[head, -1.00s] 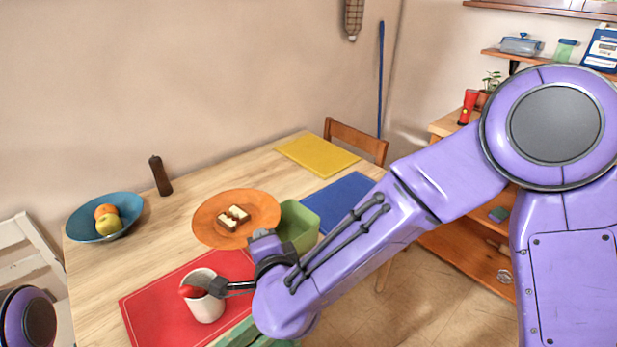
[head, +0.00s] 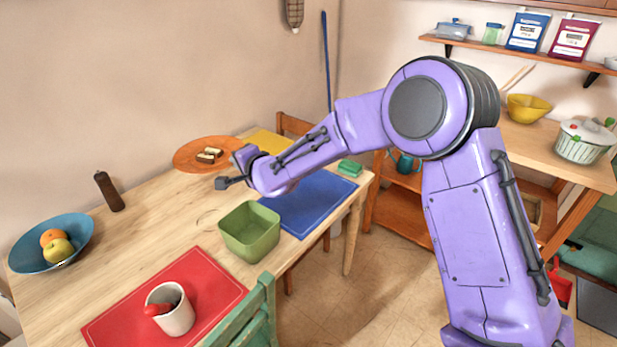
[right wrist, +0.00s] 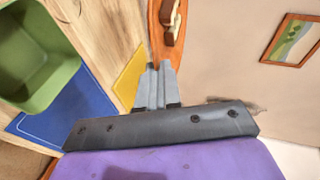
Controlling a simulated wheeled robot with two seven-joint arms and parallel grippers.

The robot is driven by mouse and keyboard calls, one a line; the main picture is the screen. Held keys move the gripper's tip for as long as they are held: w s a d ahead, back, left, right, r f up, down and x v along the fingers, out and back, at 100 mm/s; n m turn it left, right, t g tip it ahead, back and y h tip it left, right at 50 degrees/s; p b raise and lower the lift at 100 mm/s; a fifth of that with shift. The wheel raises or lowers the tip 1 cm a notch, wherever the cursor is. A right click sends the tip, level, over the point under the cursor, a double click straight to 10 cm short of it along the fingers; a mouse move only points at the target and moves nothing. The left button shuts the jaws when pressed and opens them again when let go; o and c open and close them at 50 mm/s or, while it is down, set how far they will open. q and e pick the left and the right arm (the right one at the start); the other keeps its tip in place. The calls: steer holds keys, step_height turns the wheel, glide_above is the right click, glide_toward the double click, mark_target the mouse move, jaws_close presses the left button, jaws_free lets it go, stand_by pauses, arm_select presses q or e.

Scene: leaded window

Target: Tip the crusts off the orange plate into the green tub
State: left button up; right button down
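The orange plate (head: 190,162) shows at the back of the table in the head view, apparently raised above the tabletop. Two brown-and-cream crusts (head: 209,155) lie on it. My right gripper (head: 228,172) is at the plate's near right rim. In the right wrist view its fingers (right wrist: 156,85) are together on the rim of the plate (right wrist: 155,40), with the crusts (right wrist: 170,22) beyond. The green tub (head: 250,231) stands on the table, nearer than the plate and to its right; its visible inside looks empty. My left gripper is out of view.
A blue mat (head: 305,203) lies right of the tub. A white mug (head: 177,318) with something red in it stands on the red mat (head: 215,283). A blue fruit bowl (head: 30,262) and dark mill (head: 109,191) are at left. A green chair (head: 250,315) borders the near edge.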

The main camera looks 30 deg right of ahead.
steer(key=d+f+n+g+y+p, duration=0.1)
steer(key=d+f+n+y+p, duration=0.2)
steer(key=d+f, duration=0.55)
steer(key=d+f+n+g+y, duration=0.25)
steer(key=d+f+y, duration=0.2)
steer(key=d, duration=0.75)
steer(key=s+a+r+n+t+h+b, duration=0.1)
steer(key=s+a+r+n+h+b, duration=0.1)
steer(key=a+r+n+h, duration=0.2)
steer(key=s+a+r+n+t+h+b, duration=0.2)
steer(key=a+r+n+h, duration=0.3)
steer(key=a, duration=0.6)
steer(key=shift+s+r+n+b, duration=0.55)
steer(key=shift+r+n, duration=0.35)
steer(key=shift+n, duration=0.15)
